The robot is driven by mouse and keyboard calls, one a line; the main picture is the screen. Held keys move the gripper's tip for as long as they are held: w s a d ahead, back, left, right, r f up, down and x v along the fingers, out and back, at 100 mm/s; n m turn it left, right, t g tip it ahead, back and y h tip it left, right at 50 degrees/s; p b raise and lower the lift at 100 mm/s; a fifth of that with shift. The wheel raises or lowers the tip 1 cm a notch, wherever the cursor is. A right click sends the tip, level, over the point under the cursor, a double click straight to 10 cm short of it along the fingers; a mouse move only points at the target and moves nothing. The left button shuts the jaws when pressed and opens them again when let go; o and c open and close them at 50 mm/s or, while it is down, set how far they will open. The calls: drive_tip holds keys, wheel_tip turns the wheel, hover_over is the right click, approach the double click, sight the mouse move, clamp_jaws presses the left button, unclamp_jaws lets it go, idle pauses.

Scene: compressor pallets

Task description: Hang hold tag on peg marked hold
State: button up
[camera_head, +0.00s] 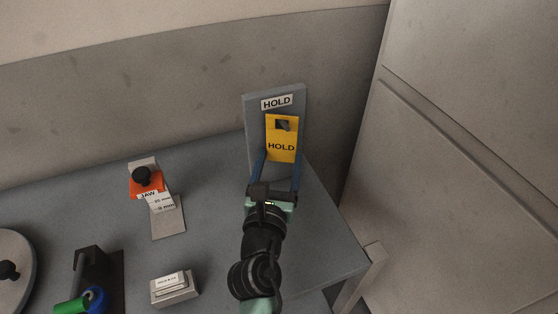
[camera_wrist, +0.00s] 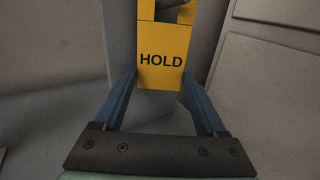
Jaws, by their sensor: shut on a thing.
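The yellow hold tag (camera_head: 281,147) is upright in front of the grey board (camera_head: 254,108) whose white label (camera_head: 277,102) reads HOLD. The tag has a hole near its top, and a dark grey shape, perhaps the peg (camera_head: 283,125), shows in it. I cannot tell whether the peg passes through the hole or lies behind it. My gripper (camera_head: 280,163) is shut on the lower part of the tag, one blue finger at each side edge. In the wrist view the tag (camera_wrist: 161,73) sits between the fingertips, its word HOLD facing the camera.
On the grey table (camera_head: 215,215) a stand with a black knob (camera_head: 141,175) holds an orange and white tag. A small white-labelled block (camera_head: 174,289), a black holder with green and blue parts (camera_head: 90,275) and a round disc (camera_head: 14,262) are at the left front. Walls stand behind and right.

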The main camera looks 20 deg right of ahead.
idle(0.3)
drive_tip(key=o, duration=1.3)
drive_tip(key=shift+c, duration=0.2)
drive_tip(key=shift+s, duration=0.1)
drive_tip(key=v, duration=1.3)
